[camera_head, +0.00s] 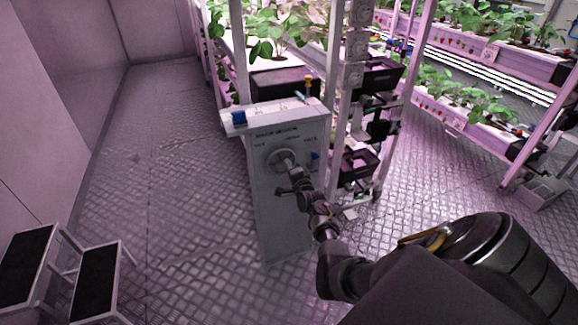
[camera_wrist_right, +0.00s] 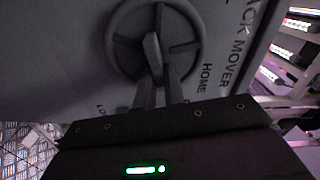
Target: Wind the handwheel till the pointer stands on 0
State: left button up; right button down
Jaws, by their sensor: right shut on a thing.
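The handwheel (camera_head: 276,157) is a grey spoked wheel on the front of a grey cabinet (camera_head: 275,225). It also shows in the right wrist view (camera_wrist_right: 190,28), near the top. My right gripper (camera_head: 287,163) reaches the wheel from the front, and in the right wrist view its two fingers (camera_wrist_right: 154,75) are closed on the light-grey handle (camera_wrist_right: 152,48) of the handwheel. Lettering on the panel reads "RACK MOVER" and "HOME", partly cut off. I cannot make out the pointer or the 0 mark. My left gripper is not in view.
A plant rack (camera_head: 340,100) stands right behind the cabinet. A blue item (camera_head: 239,117) sits on the cabinet's top left. Black steps (camera_head: 95,285) stand at lower left. Metal floor (camera_head: 170,180) is free left of the cabinet. More racks (camera_head: 475,100) stand at right.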

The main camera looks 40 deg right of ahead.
jog(key=shift+f+m, duration=0.2)
jog(key=shift+m, duration=0.9)
jog(key=c, duration=1.5)
grip_release()
jog(key=p+v, duration=0.1)
jog(key=v, duration=1)
